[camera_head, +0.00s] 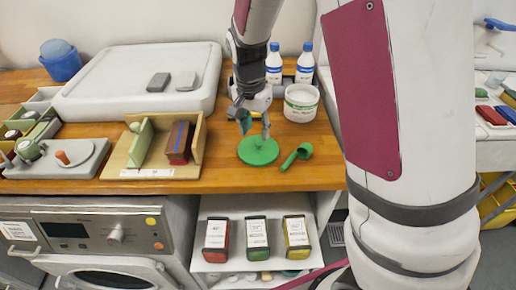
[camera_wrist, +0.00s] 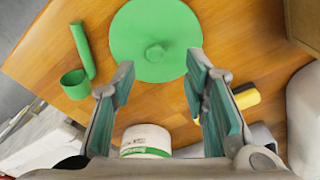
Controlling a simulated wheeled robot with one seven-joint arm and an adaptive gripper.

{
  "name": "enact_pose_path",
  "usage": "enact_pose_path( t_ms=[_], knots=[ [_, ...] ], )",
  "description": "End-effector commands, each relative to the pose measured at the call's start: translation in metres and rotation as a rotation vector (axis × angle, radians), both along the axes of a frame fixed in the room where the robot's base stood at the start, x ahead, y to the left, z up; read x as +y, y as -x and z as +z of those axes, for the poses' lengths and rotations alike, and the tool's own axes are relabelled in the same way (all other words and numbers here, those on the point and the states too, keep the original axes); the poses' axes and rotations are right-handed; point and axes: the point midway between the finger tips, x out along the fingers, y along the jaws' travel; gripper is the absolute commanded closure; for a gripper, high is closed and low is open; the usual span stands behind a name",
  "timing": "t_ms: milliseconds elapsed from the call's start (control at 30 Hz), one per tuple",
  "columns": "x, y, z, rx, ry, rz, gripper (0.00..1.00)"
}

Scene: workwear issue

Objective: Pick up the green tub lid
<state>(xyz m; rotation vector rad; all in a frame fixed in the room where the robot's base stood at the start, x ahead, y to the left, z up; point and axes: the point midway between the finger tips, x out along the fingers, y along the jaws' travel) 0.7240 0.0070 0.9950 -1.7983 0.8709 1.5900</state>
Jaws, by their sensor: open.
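The green tub lid (camera_head: 258,151) lies flat on the wooden counter, a round disc with a small knob in its middle. In the wrist view the lid (camera_wrist: 157,30) is at the top centre, with its knob between the lines of the two fingers. My gripper (camera_head: 255,125) is open and empty, just above and behind the lid. In the wrist view its teal-padded fingers (camera_wrist: 160,85) stand apart, with the tips near the lid's lower edge. I cannot tell whether they touch it.
A green scoop (camera_head: 297,156) lies right of the lid. The white tub (camera_head: 301,103) and two blue-capped bottles (camera_head: 305,63) stand behind. A wooden holder (camera_head: 198,143) with upright blocks is to the left. The counter's front edge is close to the lid.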

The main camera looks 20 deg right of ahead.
Motion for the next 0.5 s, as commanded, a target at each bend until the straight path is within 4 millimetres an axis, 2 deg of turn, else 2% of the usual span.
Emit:
enact_pose_path(
  t_ms=[300, 500],
  knots=[
    [-0.006, 0.003, -0.043, 0.005, 0.000, -0.001, 0.59],
    [-0.006, 0.002, -0.049, 0.001, 0.000, 0.000, 0.59]
  ],
)
